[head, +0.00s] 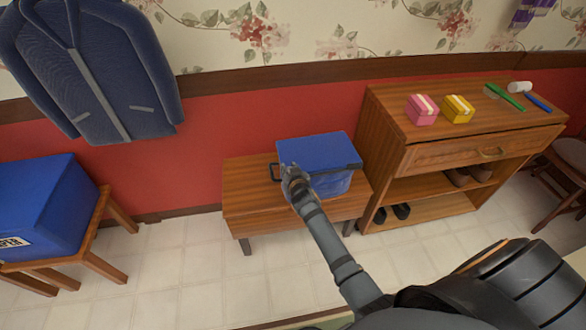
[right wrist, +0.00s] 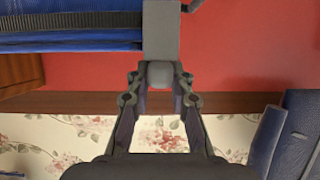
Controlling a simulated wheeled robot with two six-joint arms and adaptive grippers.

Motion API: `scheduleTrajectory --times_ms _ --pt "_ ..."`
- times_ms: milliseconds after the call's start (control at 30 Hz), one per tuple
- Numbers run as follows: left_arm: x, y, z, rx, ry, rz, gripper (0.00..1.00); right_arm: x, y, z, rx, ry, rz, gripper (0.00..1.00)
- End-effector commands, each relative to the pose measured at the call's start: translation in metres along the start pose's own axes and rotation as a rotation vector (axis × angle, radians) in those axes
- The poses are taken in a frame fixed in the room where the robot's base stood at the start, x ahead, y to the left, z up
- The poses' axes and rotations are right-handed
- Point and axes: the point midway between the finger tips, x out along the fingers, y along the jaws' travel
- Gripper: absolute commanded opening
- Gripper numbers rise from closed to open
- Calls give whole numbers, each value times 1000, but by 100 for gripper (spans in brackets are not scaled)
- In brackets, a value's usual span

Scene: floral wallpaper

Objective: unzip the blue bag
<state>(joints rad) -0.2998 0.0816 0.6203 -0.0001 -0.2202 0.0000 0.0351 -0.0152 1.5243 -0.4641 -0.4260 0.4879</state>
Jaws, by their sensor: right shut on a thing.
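The blue bag (head: 318,151) sits on a low wooden bench, with a dark strip running along its front top edge. Its side shows in the right wrist view (right wrist: 70,22). My right gripper (head: 291,175) is at the bag's front left corner. In the right wrist view, my right gripper's fingers (right wrist: 160,82) are shut on the rounded end of a grey zip pull (right wrist: 160,35), beside the end of the bag. My right gripper hides part of the bag's left corner in the head view. My left gripper is not in view.
The wooden bench (head: 245,199) has bare top left of the bag. A wooden cabinet (head: 385,130) stands close on the right, with a pink box (head: 421,110) and a yellow box (head: 457,109) on top. A blue box (head: 40,205) sits on a stool at left.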

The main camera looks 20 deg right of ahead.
Motion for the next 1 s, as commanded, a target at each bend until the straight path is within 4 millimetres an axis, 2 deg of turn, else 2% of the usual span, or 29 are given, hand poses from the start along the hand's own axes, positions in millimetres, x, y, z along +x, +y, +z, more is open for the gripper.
scheduleTrajectory --times_ms 133,167,333,667,767,1000 --pt "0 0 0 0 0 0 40 0 -1 0 3 0 -2 0" --pt "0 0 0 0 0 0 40 0 -1 0 3 0 -2 24" --pt "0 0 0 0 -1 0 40 0 0 0 2 0 -1 45" --pt "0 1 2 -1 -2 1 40 -3 0 1 2 0 -1 45" --pt "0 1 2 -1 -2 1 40 -17 0 2 2 -2 -1 45" --pt "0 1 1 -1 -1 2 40 -75 -1 2 4 -2 -2 45"
